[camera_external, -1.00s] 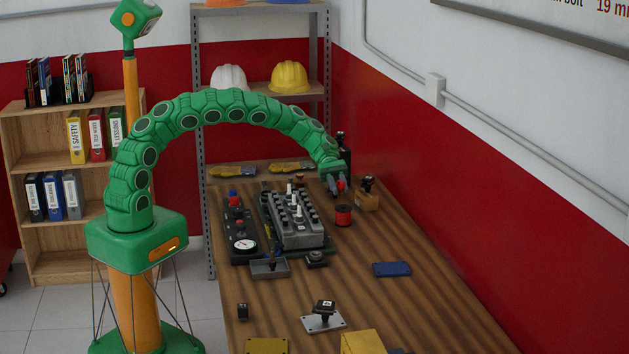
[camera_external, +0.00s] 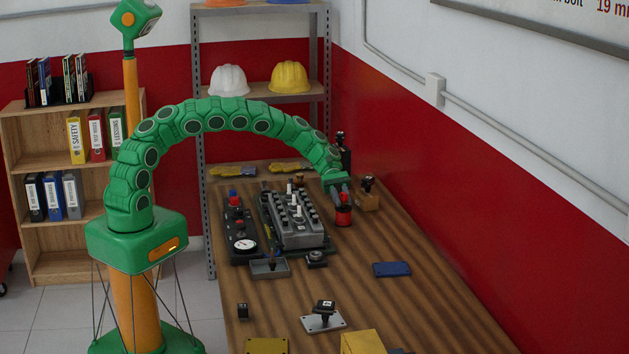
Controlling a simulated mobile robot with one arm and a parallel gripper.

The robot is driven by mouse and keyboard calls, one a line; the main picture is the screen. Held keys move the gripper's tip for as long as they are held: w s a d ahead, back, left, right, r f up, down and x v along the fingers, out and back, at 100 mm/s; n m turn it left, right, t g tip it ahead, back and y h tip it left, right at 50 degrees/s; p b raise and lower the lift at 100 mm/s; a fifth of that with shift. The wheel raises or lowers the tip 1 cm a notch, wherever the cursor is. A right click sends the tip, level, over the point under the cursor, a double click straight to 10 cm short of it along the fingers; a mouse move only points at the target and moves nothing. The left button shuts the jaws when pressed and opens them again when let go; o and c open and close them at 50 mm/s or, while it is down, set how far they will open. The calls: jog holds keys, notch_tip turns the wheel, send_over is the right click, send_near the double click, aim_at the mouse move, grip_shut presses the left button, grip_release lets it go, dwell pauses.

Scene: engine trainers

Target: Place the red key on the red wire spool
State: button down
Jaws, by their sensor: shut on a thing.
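The red wire spool (camera_external: 343,218) stands on the wooden table, right of the grey engine block. My gripper (camera_external: 343,196) points down right above the spool. A small red thing, which I take to be the red key (camera_external: 344,199), shows at the fingertips, and my gripper is shut on it. The key is at the top of the spool or just over it; whether they touch I cannot tell. The fingers are small and partly merge with the key in this view.
The engine block (camera_external: 297,220) and a black panel with a gauge (camera_external: 243,244) lie left of the spool. A wooden block with a black knob (camera_external: 368,198) stands close on its right. A dark bottle (camera_external: 343,158) is behind. A blue plate (camera_external: 391,269) lies in front, with bare table around it.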

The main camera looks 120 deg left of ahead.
jog(key=shift+f, duration=0.1)
jog(key=c, duration=0.9)
grip_release()
